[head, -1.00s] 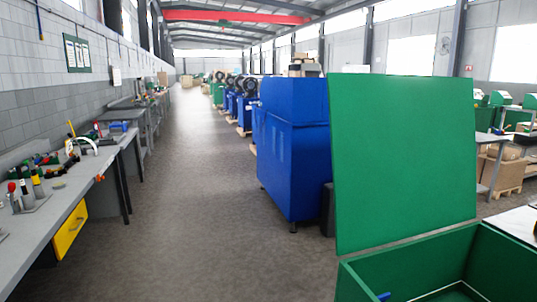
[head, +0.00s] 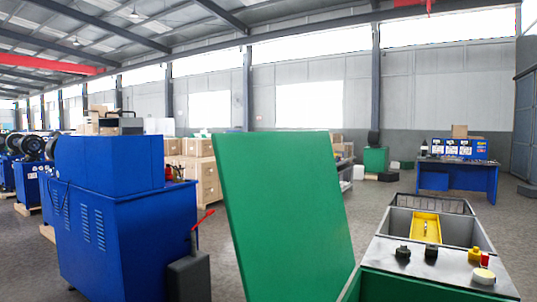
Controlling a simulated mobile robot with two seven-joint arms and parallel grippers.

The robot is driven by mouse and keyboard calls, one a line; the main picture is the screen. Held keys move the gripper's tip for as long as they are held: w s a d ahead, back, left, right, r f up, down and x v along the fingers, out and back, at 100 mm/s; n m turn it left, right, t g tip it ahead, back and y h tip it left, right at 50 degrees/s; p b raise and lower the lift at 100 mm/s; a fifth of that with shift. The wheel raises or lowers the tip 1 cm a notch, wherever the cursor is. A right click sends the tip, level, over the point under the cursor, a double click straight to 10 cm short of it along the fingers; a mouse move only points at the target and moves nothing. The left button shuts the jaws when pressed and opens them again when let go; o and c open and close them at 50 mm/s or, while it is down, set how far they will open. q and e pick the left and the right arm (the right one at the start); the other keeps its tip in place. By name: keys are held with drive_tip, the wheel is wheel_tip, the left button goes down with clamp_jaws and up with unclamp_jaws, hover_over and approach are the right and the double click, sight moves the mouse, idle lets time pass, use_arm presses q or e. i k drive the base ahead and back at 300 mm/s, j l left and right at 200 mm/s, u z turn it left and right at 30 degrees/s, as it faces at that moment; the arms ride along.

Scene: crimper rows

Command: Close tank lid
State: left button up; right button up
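The green tank lid (head: 280,215) stands raised and tilted in the middle of the head view, with its flat face towards me. Only a small part of the green tank (head: 395,285) shows at the bottom edge, right of the lid. The tank's opening is out of view below. Neither of my grippers is in view.
A blue machine (head: 110,240) with a red lever (head: 203,219) stands left of the lid. Behind the tank is a grey machine top with black knobs (head: 403,253), a yellow part (head: 426,227) and a wire basket (head: 432,204). A blue workbench (head: 460,172) stands further back. Open floor lies at right.

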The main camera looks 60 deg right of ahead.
sight(281, 190)
drive_tip(key=i+z, duration=0.4)
drive_tip(key=i+j+z, duration=0.15)
drive_tip(key=z, duration=0.3)
drive_tip(key=i+j+z, duration=0.25)
drive_tip(key=i+z, duration=0.15)
drive_tip(key=i+j+z, duration=0.15)
drive_tip(key=z, duration=0.3)
drive_tip(key=i+j+z, duration=0.2)
drive_tip(key=z, duration=0.25)
drive_tip(key=i+j+z, duration=0.15)
drive_tip(key=z, duration=0.3)
drive_tip(key=i+j+z, duration=0.25)
drive_tip(key=j+z, duration=0.25)
drive_tip(key=i+j+z, duration=0.1)
drive_tip(key=j+z, duration=0.15)
drive_tip(key=j, duration=0.1)
